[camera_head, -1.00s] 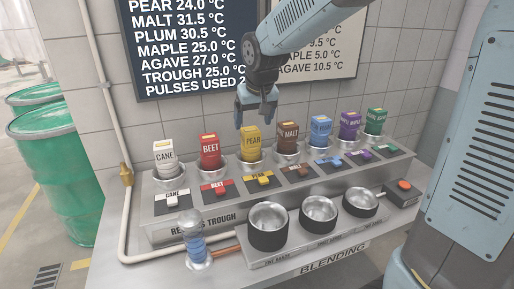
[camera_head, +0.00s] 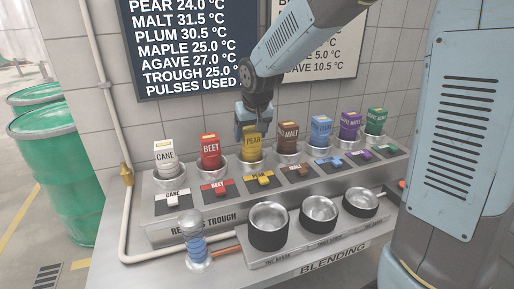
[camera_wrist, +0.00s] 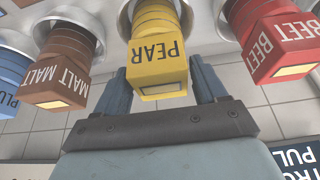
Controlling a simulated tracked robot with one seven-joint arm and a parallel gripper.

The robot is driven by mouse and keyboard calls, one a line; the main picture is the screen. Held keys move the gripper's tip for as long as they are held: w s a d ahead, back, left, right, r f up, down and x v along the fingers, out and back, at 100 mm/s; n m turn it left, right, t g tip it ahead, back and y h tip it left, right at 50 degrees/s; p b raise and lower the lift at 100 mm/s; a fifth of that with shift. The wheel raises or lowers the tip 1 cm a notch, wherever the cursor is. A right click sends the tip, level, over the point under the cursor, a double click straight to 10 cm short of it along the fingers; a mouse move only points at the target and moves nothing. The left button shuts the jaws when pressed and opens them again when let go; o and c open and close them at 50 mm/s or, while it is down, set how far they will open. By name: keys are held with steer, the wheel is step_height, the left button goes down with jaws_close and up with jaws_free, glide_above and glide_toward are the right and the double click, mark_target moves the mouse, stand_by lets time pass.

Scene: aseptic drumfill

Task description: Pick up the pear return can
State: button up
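The pear return can is yellow with a PEAR label (camera_head: 252,143) and stands upright in a metal cup in the back row of the trough, between the red BEET can (camera_head: 210,150) and the brown MALT can (camera_head: 288,138). My gripper (camera_wrist: 161,82) is open in the wrist view, with one finger on each side of the yellow can (camera_wrist: 157,57). A gap shows between the left finger and the can; the right finger is close to its side. In the head view the gripper is just above and behind the can, its fingertips partly hidden.
A white CANE can (camera_head: 165,158) stands at the row's left end. Blue (camera_head: 321,131), purple (camera_head: 350,125) and green (camera_head: 376,121) cans stand to the right. Three metal bowls (camera_head: 268,226) sit in front. The tiled wall with a dark temperature board (camera_head: 185,50) is behind.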

jaws_close()
stand_by(0.5)
